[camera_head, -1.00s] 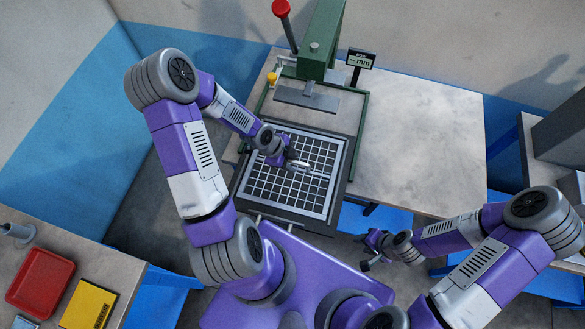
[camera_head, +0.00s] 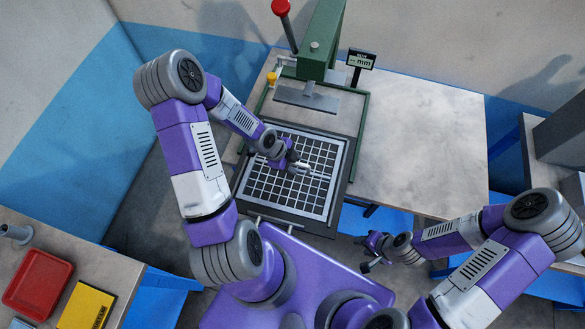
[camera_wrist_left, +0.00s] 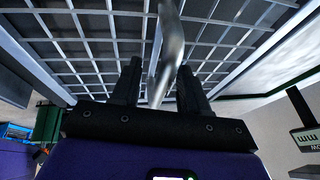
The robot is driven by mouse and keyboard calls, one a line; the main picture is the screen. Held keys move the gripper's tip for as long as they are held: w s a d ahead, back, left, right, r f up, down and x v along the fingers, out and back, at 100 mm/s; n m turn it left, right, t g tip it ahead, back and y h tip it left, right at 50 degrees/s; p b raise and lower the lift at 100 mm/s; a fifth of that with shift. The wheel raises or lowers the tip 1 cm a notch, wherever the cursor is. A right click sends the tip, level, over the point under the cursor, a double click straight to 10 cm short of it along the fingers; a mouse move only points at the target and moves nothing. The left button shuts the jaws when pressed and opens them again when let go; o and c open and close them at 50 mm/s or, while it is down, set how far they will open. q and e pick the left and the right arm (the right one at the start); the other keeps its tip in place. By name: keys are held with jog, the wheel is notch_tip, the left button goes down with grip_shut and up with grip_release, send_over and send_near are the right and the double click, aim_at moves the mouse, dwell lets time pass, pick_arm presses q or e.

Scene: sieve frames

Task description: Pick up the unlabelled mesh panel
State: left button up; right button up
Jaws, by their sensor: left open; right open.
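The mesh panel (camera_head: 262,185) is a light-framed square grid lying flat in a dark fixture in front of the green press. No label is visible on it. A silver bar-like handle (camera_wrist_left: 172,35) stands out from its middle. My left gripper (camera_head: 297,164) is over the middle of the panel, at the handle. In the left wrist view my left gripper (camera_wrist_left: 160,80) is open, with the handle between its two dark fingers; I cannot tell whether they touch it. My right gripper (camera_head: 372,258) is open and empty, low at right, away from the panel.
A green press (camera_head: 322,45) with a red-knobbed lever stands behind the panel, beside a small mm display (camera_head: 361,60). The grey table (camera_head: 420,140) is clear to the right. A red tray (camera_head: 38,283) and a yellow item (camera_head: 86,307) lie on a bench at lower left.

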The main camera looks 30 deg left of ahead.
pick_arm(q)
grip_shut()
dwell(1.4)
